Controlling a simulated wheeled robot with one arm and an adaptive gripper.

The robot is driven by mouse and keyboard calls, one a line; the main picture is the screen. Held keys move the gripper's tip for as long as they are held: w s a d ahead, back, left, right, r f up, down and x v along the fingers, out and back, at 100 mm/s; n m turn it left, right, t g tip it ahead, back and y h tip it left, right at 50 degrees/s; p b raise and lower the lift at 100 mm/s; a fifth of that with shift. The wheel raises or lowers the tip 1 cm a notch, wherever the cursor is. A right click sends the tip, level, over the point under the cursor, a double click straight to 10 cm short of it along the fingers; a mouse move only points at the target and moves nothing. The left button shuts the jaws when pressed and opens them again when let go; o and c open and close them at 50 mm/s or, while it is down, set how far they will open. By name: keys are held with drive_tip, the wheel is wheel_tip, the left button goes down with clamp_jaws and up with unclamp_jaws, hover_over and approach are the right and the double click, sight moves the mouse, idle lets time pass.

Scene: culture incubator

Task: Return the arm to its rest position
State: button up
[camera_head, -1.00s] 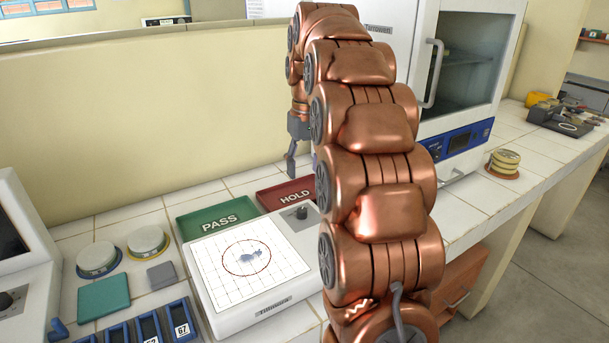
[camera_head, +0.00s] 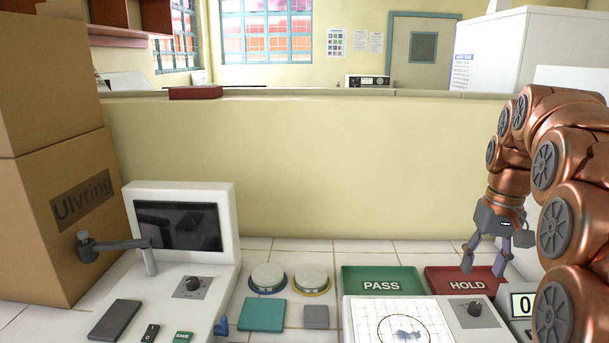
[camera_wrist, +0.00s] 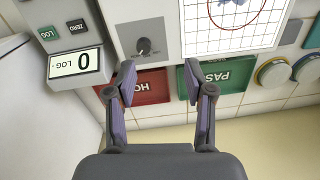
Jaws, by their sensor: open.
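My gripper (camera_head: 485,256) hangs from my copper-coloured arm at the right of the head view, fingers pointing down. It is open and empty, above the red HOLD tray (camera_head: 466,280). In the wrist view my gripper (camera_wrist: 168,85) shows its two fingers spread apart with nothing between them. My arm covers the right edge of the head view.
A white plate with a gridded screen (camera_head: 400,325) sits in front of the trays. Two round-lidded dishes (camera_head: 268,278) and a teal block (camera_head: 262,315) lie left of it. A monitor unit (camera_head: 180,222) and a cardboard box (camera_head: 60,200) stand further left. A low wall (camera_head: 300,170) runs behind.

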drive_tip(key=s+a+p, duration=0.2)
drive_tip(key=s+a, duration=0.5)
drive_tip(key=a, duration=0.1)
drive_tip(key=s+a+f+n+g+p, duration=0.1)
drive_tip(key=s+a, duration=0.4)
drive_tip(key=s, duration=0.5)
drive_tip(key=s+a+f+n+p, duration=0.1)
drive_tip(key=s+a+f+p, duration=0.2)
drive_tip(key=s, duration=0.8)
wheel_tip(320, 180, down, 3)
drive_tip(key=shift+s+a+f+g+h+p, duration=0.2)
drive_tip(key=shift+s+a+g+h+p, duration=0.15)
drive_tip(key=shift+a, duration=0.75)
drive_tip(key=shift+w, duration=0.1)
drive_tip(key=shift+c, duration=0.3)
